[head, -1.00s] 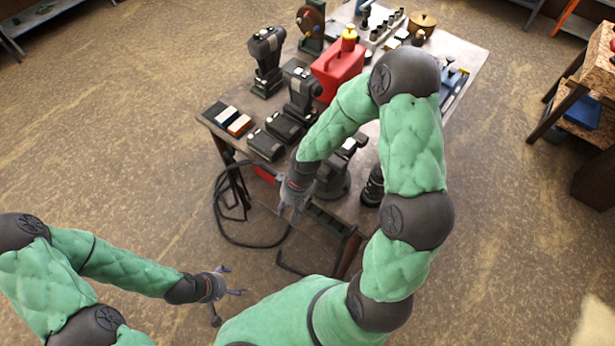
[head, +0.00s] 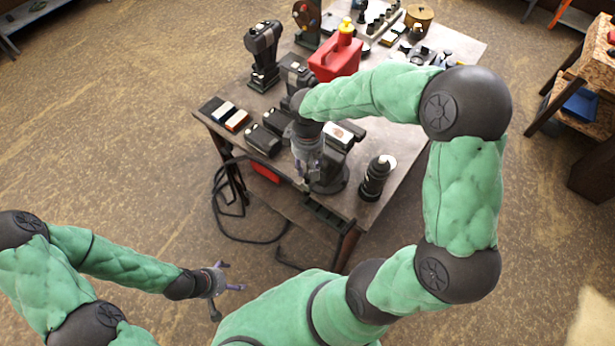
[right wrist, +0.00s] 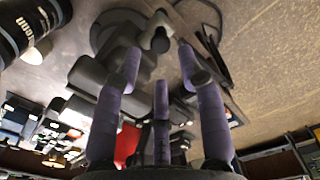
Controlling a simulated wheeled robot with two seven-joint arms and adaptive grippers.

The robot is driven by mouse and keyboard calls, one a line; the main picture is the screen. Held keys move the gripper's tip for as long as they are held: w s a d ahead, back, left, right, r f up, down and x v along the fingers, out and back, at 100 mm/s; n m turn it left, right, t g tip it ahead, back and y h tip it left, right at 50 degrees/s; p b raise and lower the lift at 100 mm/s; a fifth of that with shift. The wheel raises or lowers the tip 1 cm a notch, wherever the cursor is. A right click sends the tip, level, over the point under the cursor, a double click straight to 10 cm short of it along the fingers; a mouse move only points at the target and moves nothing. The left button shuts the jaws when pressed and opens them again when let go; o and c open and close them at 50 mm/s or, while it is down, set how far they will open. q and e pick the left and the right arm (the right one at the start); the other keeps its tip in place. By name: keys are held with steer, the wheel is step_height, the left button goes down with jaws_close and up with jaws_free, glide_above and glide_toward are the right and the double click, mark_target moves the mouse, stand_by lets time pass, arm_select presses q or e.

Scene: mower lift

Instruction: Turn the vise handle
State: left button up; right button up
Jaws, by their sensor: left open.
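The dark vise (head: 338,150) stands on a round base at the near edge of the workbench, and my right arm partly covers it. In the right wrist view its round base and body (right wrist: 97,72) show beyond the fingers. A dark rounded end piece of the vise (right wrist: 158,42) lies ahead between the fingertips; the handle bar is hard to make out. My right gripper (head: 304,178) points down at the vise's near side; its purple fingers stand apart in the right wrist view (right wrist: 162,78), with nothing seen gripped. My left gripper (head: 228,288) is open and empty, low over the floor.
The workbench (head: 385,205) holds a red fuel can (head: 335,62), power tools (head: 263,50), dark battery blocks (head: 263,140) and a black cylinder (head: 375,178) right of the vise. A black cable (head: 228,215) hangs at its left. Floor at left is clear.

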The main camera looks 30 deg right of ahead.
mark_target(307, 175)
step_height(307, 175, down, 8)
steer(key=shift+r, duration=0.25)
jaws_close()
